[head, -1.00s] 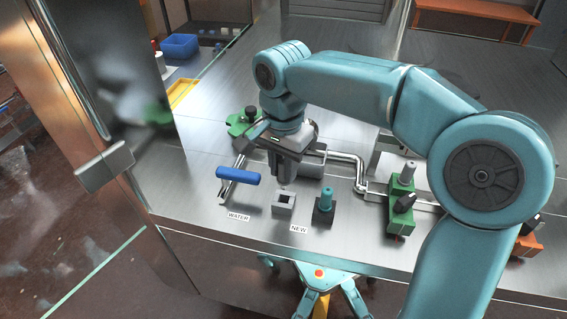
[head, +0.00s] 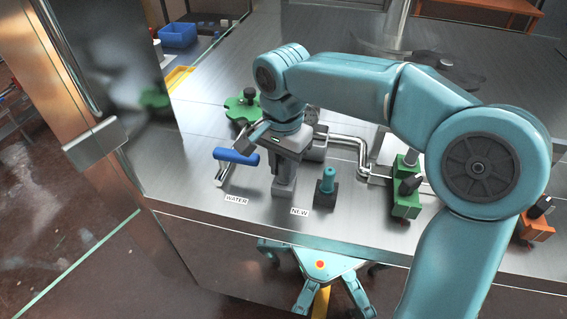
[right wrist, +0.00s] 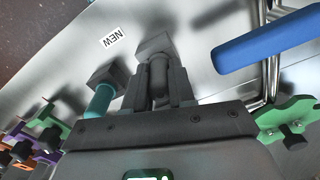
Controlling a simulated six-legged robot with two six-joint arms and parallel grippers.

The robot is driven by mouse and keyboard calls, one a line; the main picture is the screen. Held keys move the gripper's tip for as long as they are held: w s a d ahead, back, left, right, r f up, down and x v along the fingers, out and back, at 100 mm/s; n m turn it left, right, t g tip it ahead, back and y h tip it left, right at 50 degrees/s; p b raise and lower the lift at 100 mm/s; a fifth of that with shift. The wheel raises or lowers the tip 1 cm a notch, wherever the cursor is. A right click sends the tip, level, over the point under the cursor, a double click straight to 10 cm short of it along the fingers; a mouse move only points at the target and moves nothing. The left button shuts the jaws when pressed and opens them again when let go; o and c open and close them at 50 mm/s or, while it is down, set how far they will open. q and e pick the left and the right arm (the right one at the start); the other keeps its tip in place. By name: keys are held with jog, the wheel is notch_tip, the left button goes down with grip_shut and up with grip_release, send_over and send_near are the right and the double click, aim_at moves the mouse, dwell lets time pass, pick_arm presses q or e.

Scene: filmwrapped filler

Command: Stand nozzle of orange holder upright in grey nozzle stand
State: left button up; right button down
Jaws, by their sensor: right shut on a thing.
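My right gripper (head: 286,168) points down at the grey nozzle stand (head: 284,189) near the counter's front edge. In the right wrist view its fingers (right wrist: 158,88) are shut on a dark grey nozzle (right wrist: 157,66). The nozzle's far end meets the block of the grey stand (right wrist: 154,43) and is in line with it. I cannot tell how deep it sits, as the fingers hide part of it. The orange holder (head: 536,226) is at the far right of the counter. My left gripper is not in view.
A teal nozzle (head: 328,178) stands in a dark stand (head: 326,198) just right of the grey one. A blue-handled lever (head: 236,157) is close on the left. A green holder (head: 404,203) and bent pipe (head: 360,147) are to the right. A green knob (head: 243,108) is behind.

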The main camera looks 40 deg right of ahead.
jog(key=shift+s, duration=0.15)
jog(key=shift+f, duration=0.3)
dwell(0.6)
jog(key=c, duration=0.9)
grip_release()
jog(key=shift+o, duration=0.2)
notch_tip(320, 180, up, 16)
jog(key=p, duration=0.2)
jog(key=shift+r+p, duration=0.15)
jog(key=shift+p, duration=0.2)
jog(key=shift+a, duration=0.1)
